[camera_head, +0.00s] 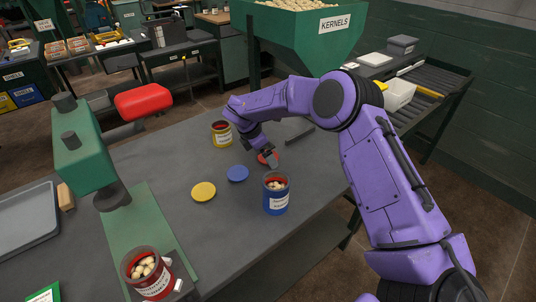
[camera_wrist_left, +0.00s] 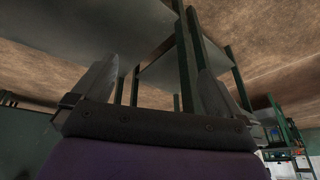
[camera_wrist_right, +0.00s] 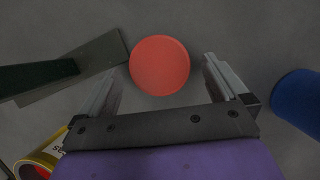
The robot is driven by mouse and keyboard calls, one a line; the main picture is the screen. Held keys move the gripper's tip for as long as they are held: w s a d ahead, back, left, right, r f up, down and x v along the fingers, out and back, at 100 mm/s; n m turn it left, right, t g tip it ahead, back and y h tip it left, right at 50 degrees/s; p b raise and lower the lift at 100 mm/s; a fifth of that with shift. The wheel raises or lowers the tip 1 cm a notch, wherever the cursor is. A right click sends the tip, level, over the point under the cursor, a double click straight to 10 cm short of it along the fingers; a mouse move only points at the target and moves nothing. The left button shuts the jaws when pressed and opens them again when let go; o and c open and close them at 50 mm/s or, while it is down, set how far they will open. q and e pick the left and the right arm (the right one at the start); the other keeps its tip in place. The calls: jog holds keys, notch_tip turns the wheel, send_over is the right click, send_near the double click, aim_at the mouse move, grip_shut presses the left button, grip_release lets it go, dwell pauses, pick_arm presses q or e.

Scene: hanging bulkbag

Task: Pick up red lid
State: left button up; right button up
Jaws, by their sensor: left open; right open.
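The red lid (camera_head: 268,157) lies flat on the grey table, partly hidden by my right gripper (camera_head: 271,160) in the head view. In the right wrist view the red lid (camera_wrist_right: 160,65) is a plain disc lying just beyond and between the fingertips of my right gripper (camera_wrist_right: 160,78). That gripper is open, with nothing between its fingers. My left gripper (camera_wrist_left: 155,75) shows only in its own wrist view. It is open and empty, with table-like undersides and green posts behind it.
A blue lid (camera_head: 238,173) and a yellow lid (camera_head: 203,191) lie nearby. A blue can (camera_head: 276,198) stands in front of the red lid and a yellow can (camera_head: 222,134) behind left. A red can (camera_head: 148,275) sits at the green machine (camera_head: 85,155). A dark bracket (camera_wrist_right: 75,70) lies beside the red lid.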

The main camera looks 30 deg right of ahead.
jog(key=shift+d+f, duration=0.1)
jog(key=shift+f, duration=0.25)
jog(key=c, duration=1)
jog(key=shift+r, duration=0.15)
jog(key=shift+c, duration=0.2)
